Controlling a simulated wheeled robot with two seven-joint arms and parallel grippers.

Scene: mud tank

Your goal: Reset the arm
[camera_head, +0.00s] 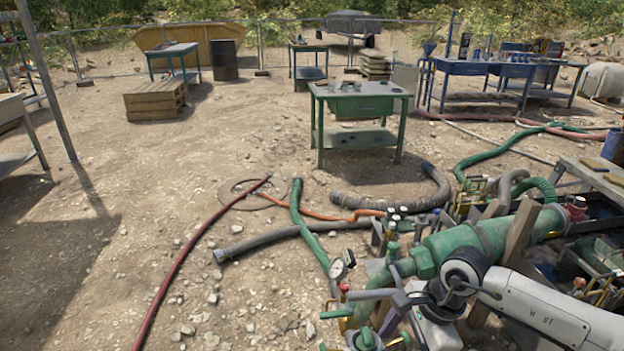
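My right arm (545,312), white with a dark wrist joint, reaches in from the lower right. Its grey gripper (392,304) is low in the picture, in front of a green pipe assembly (470,245) and close to a pressure gauge (340,268). The fingers blend with the valves and fittings behind them, so I cannot tell whether they are open or shut, or whether they touch anything. My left arm and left gripper are not in view.
Hoses, including a red hose (205,235) and a grey hose (270,238), lie across the dirt. A green table (360,105) stands ahead, with blue tables (480,70) behind at right and a wooden crate (155,102) at left. Bare ground is open at left.

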